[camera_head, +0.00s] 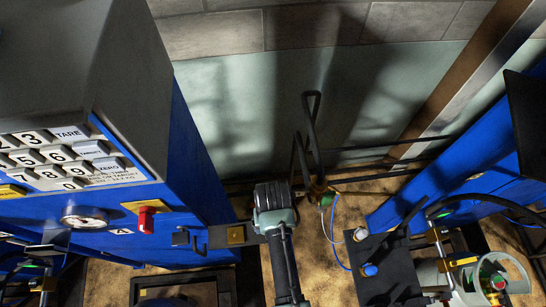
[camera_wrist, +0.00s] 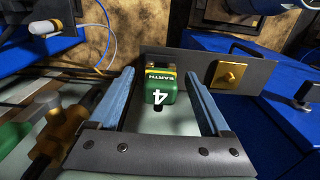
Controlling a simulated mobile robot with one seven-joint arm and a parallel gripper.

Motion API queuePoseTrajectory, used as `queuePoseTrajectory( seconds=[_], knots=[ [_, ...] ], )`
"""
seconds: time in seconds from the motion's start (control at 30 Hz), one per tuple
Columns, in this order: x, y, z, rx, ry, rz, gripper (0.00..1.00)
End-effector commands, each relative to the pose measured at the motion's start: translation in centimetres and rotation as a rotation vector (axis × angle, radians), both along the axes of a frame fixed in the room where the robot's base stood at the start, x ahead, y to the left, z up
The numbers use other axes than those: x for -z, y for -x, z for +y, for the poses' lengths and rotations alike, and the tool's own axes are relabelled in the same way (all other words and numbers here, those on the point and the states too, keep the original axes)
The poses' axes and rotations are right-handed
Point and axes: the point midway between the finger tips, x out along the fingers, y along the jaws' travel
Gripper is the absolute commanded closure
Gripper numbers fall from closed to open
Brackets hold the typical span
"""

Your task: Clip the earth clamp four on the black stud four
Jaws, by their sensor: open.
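In the wrist view my gripper (camera_wrist: 159,74) is open, with one blue finger on each side of the green earth clamp (camera_wrist: 161,86). The clamp reads EARTH and 4, upside down in the picture, and sits at the end of a dark plate (camera_wrist: 200,68). A gap shows between each finger and the clamp. A black stud-like piece (camera_wrist: 305,95) stands at the right edge; the same piece seems to be on the blue housing in the head view (camera_head: 183,238). I cannot read a number on it. In the head view I cannot make out the fingertips.
A brass square (camera_wrist: 229,75) is fixed on the dark plate. A brass fitting (camera_wrist: 62,130) stands close left of my gripper. The blue scale housing (camera_head: 190,165) with a keypad (camera_head: 60,160) fills the left. A dark plate (camera_head: 385,255) with white and blue pegs and thin wires is at right.

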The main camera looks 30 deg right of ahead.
Motion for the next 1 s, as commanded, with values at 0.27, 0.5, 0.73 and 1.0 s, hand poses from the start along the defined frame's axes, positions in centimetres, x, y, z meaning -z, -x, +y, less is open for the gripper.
queuePoseTrajectory(
  seconds=[0.27,0.5,0.73,1.0],
  knots=[
    [-4.6,-0.1,0.0,0.001,0.001,-0.007,0.19],
    [-9.6,-0.2,0.0,0.001,0.001,-0.007,0.19],
    [-12.1,-0.1,0.0,0.0,0.001,-0.003,0.19],
    [-12.3,0.0,0.0,0.0,0.0,0.0,0.19]
  ],
)
